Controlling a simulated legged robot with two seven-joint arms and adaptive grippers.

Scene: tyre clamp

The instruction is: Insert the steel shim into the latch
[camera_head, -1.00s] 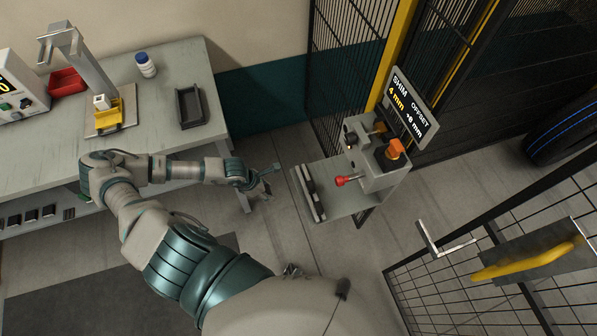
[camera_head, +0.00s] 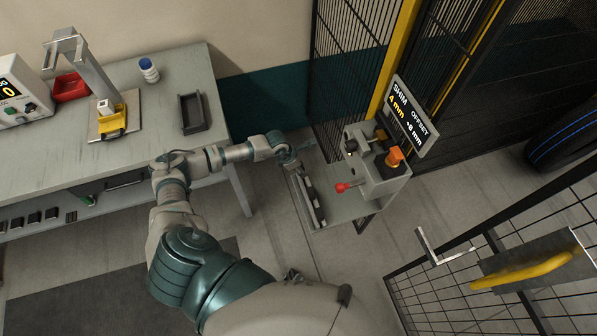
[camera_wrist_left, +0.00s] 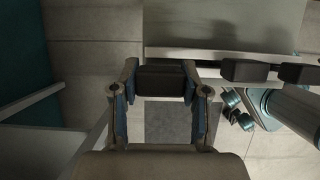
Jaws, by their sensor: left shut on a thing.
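My left gripper (camera_head: 297,149) is beside the upper left corner of the stand's shelf in the head view. In the left wrist view, the left gripper (camera_wrist_left: 161,85) is shut on a dark block, which I take to be the grip of the steel shim (camera_wrist_left: 161,79). The rest of the shim is hard to make out. The latch (camera_head: 374,165) is a grey block on the stand, with a red-knobbed lever (camera_head: 343,187) and an orange knob (camera_head: 394,157). It is to the right of the gripper, apart from it. My right gripper is not in view.
The shelf (camera_head: 345,207) has a dark rack (camera_head: 311,197) along its left edge. A sign (camera_head: 409,116) reads SHIM 4 mm, OFFSET +8 mm. A workbench (camera_head: 60,165) holds a black tray (camera_head: 192,113) at left. Mesh fencing (camera_head: 350,60) stands behind the stand.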

